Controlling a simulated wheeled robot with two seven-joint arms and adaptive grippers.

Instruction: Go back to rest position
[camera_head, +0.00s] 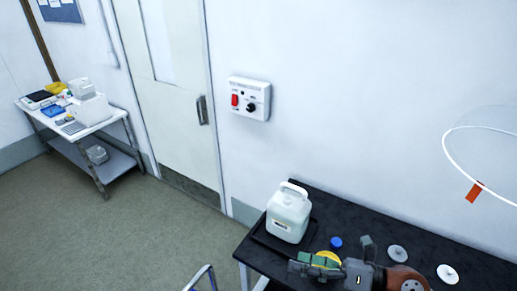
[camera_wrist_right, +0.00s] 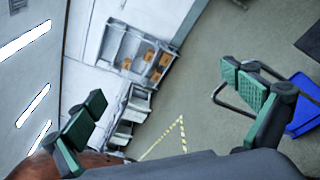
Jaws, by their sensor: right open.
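My right gripper (camera_head: 316,264) is low in the head view, over the front part of the black bench. In the right wrist view its two green-padded fingers (camera_wrist_right: 165,88) are spread wide with nothing between them. A yellow round thing (camera_head: 328,259) shows beside the fingers in the head view; I cannot tell whether they touch it. My left gripper is not in view.
The black bench (camera_head: 375,219) holds a white jug (camera_head: 289,212) in a dark tray, a blue cap (camera_head: 336,242) and white discs (camera_head: 398,252). A clear white-rimmed ring (camera_head: 446,145) shows at right.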

